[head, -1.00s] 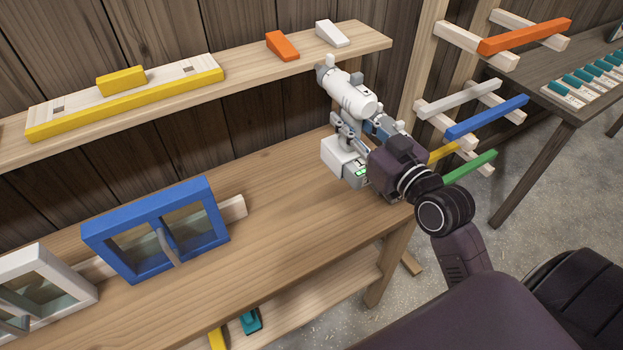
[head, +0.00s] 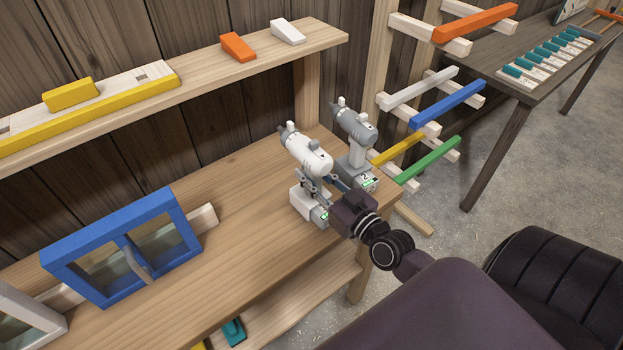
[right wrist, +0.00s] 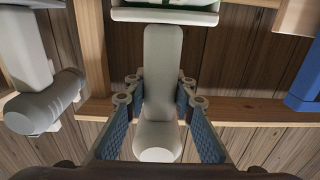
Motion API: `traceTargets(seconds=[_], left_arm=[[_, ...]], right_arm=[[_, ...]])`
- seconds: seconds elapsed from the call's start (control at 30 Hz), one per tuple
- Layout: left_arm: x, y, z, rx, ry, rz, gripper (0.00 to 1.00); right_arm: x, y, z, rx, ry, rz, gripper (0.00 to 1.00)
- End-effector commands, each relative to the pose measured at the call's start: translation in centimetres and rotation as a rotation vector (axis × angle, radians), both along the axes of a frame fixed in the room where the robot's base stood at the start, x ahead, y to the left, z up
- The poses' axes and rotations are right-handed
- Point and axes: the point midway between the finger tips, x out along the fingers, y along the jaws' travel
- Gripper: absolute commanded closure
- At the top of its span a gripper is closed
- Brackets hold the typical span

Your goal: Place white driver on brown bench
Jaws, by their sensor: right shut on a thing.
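The white driver (head: 308,155) is upright at the right end of the light brown wooden bench (head: 250,240). Its base is at or just above the bench top; I cannot tell if it touches. My right gripper (head: 318,187) is shut on its handle. In the right wrist view, the blue finger pads of my right gripper (right wrist: 158,110) sit either side of the white driver's handle (right wrist: 163,75). My left gripper is not in view.
A grey driver (head: 355,125) stands close behind and right of the white one; it also shows in the right wrist view (right wrist: 45,105). A blue frame (head: 120,248) stands at left. A shelf (head: 200,80) runs above. A dark table (head: 490,85) is at far right.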

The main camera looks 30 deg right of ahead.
Motion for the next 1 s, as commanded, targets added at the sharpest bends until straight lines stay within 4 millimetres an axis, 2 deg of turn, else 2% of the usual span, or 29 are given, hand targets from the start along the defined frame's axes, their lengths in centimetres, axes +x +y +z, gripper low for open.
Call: traceTargets(seconds=[0.13,0.53,0.57,0.7,1.0], left_arm=[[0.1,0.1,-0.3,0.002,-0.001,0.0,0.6],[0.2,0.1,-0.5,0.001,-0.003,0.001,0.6],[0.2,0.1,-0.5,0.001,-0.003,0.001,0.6],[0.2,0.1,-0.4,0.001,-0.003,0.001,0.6],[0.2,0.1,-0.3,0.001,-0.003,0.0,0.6]], right_arm=[[0.1,-0.1,-1.0,-0.002,-0.011,-0.001,1.0],[0.1,-0.1,-1.3,-0.001,-0.012,-0.002,1.0],[0.0,-0.1,-1.8,0.0,-0.002,-0.001,0.76],[0.0,-0.1,-1.7,-0.001,-0.002,-0.001,0.6],[0.0,0.0,-1.6,-0.001,-0.002,-0.001,0.59]])
